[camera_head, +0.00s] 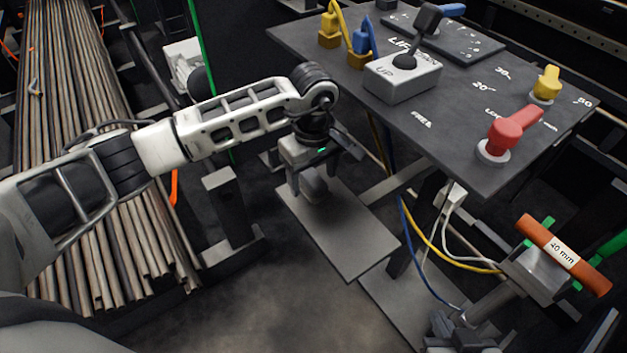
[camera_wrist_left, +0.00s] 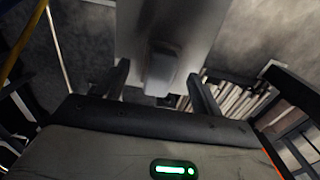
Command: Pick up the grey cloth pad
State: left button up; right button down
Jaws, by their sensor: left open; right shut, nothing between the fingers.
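The grey cloth pad (camera_head: 315,187) is a small grey lump at the far end of a flat grey shelf plate (camera_head: 345,240). My left gripper (camera_head: 324,172) is just above the pad, pointing down, and partly hides it. In the left wrist view the pad (camera_wrist_left: 160,68) appears between the two spread dark fingers of my left gripper (camera_wrist_left: 160,85), with a gap on each side. I cannot tell how far the fingertips reach down beside it. My right gripper (camera_head: 460,334) is partly visible at the bottom right, shut and away from the pad.
A dark control panel (camera_head: 450,110) with levers and a grey box overhangs to the right of the plate. Yellow, blue and white cables (camera_head: 450,240) hang below it. An orange 40 mm bar (camera_head: 564,256) is at the right. Pipes (camera_head: 70,120) are stacked at the left.

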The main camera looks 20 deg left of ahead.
pick_arm(q)
jog(key=shift+f, duration=0.75)
jog(key=c, duration=1.1)
jog(key=shift+o, duration=0.2)
jog(key=shift+r, duration=0.2)
jog(key=shift+r, duration=0.25)
notch_tip(320, 180, up, 3)
jog(key=shift+f+b, duration=0.2)
jog(key=shift+b, duration=0.3)
jog(key=s+d+r+b, duration=0.1)
jog(key=s+d+r, duration=0.8)
jog(key=s, duration=0.1)
jog(key=shift+s+d+r+b, duration=0.15)
jog(key=shift+s+r+b, duration=0.05)
jog(key=shift+r+b, duration=0.15)
